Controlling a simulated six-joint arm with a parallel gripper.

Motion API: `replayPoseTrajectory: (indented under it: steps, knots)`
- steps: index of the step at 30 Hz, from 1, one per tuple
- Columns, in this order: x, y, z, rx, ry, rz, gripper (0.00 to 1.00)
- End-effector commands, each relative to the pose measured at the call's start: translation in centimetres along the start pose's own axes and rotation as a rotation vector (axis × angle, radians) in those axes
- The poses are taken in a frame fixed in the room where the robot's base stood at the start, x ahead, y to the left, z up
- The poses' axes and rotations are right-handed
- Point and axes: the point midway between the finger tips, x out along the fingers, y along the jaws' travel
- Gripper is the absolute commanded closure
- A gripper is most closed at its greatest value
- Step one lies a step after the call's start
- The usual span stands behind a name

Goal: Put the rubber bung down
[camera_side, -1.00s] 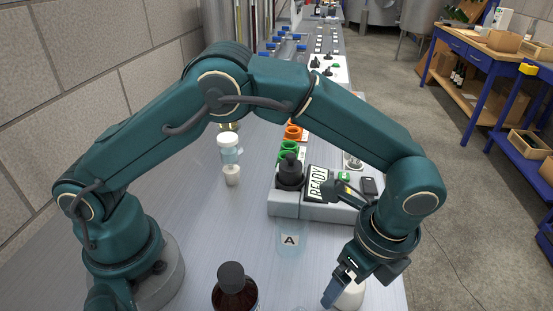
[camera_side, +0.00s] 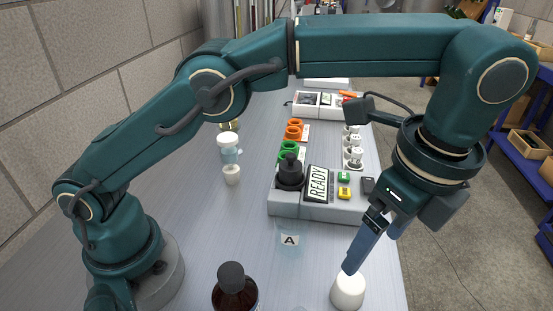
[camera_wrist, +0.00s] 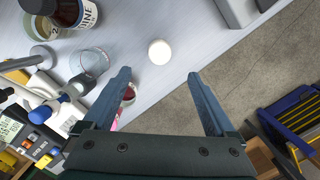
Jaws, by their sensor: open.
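The rubber bung (camera_side: 348,291) is a white, rounded, tapered piece standing on the bench near its right edge in the side view. In the wrist view the bung (camera_wrist: 159,52) shows as a white disc ahead of the fingertips, with bare bench around it. My gripper (camera_side: 352,266) is above the bung in the side view, fingers pointing down. In the wrist view my gripper (camera_wrist: 159,75) has its two blue fingers wide apart with nothing between them. The bung is free of the fingers.
A grey instrument with a READY display (camera_side: 318,184) stands behind the bung. A clear beaker marked A (camera_side: 289,240) and a brown bottle with a dark cap (camera_side: 235,291) are to its left. The bench's right edge is close.

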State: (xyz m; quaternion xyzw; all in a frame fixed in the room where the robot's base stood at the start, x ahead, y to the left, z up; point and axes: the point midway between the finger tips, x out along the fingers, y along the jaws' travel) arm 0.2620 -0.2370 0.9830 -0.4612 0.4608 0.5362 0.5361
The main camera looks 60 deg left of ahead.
Motion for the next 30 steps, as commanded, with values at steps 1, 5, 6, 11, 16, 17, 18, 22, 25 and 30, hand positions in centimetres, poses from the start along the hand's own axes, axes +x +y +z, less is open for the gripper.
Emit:
replayPoseTrajectory:
  steps: [1,5,6,11,16,17,18,22,25,30]
  knots:
    - [-0.2,0.0,0.0,0.000,0.000,0.000,0.09]
    - [-0.8,-0.1,0.5,-0.024,0.008,-0.005,0.09]
    - [-1.1,-0.2,0.9,-0.050,0.015,-0.009,0.09]
    - [-3.2,-0.6,4.4,-0.241,0.072,-0.044,0.09]
    - [-5.0,0.1,9.2,-0.522,0.156,-0.094,0.09]
    - [-5.1,0.4,10.0,-0.572,0.171,-0.102,0.09]
    - [-5.3,0.8,11.0,-0.639,0.191,-0.112,0.09]
    - [-5.3,2.7,14.1,-0.855,0.259,-0.149,0.09]
    - [-4.7,4.4,16.0,-1.020,0.312,-0.177,0.09]
    - [-2.7,7.5,18.4,-1.291,0.402,-0.223,0.09]
